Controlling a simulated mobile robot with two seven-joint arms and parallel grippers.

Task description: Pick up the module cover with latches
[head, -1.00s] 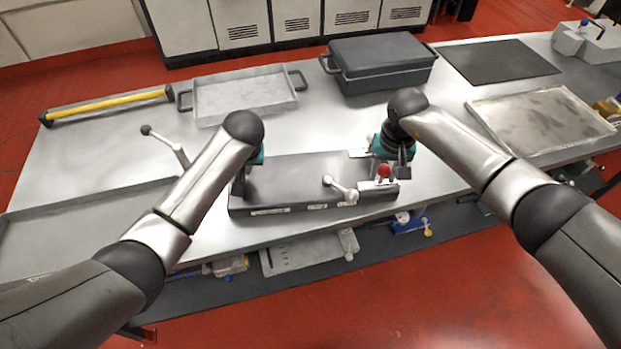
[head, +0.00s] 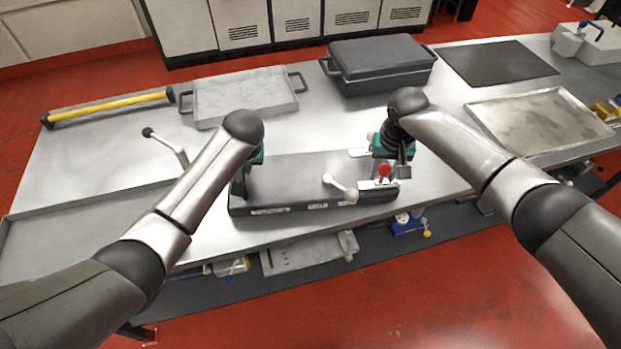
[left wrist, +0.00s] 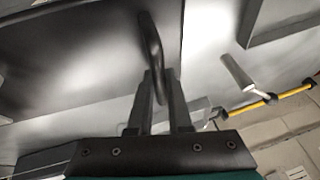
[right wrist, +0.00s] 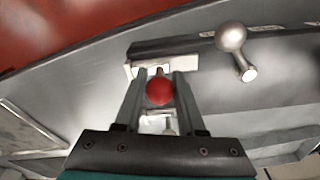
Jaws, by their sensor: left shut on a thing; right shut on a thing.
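The module cover (head: 300,172) is a dark grey slab on the metal bench, below both my arms in the head view. It has a white lever with a ball end (head: 340,188) at its front edge and a red-knobbed latch (head: 384,169) at its right end. My left gripper (left wrist: 158,95) is shut on a black curved handle (left wrist: 152,42) at the cover's left end. My left arm partly hides it in the head view. My right gripper (right wrist: 160,80) is shut on the red knob (right wrist: 159,91) at the cover's right end. The cover looks level; whether it touches the bench is unclear.
A grey tray (head: 196,100) and a dark lidded box (head: 338,72) stand behind the cover. A black mat (head: 497,62) and a shallow metal tray (head: 540,120) lie right. A yellow bar (head: 110,107) and a loose lever (head: 166,144) lie left. Bare bench surrounds the cover.

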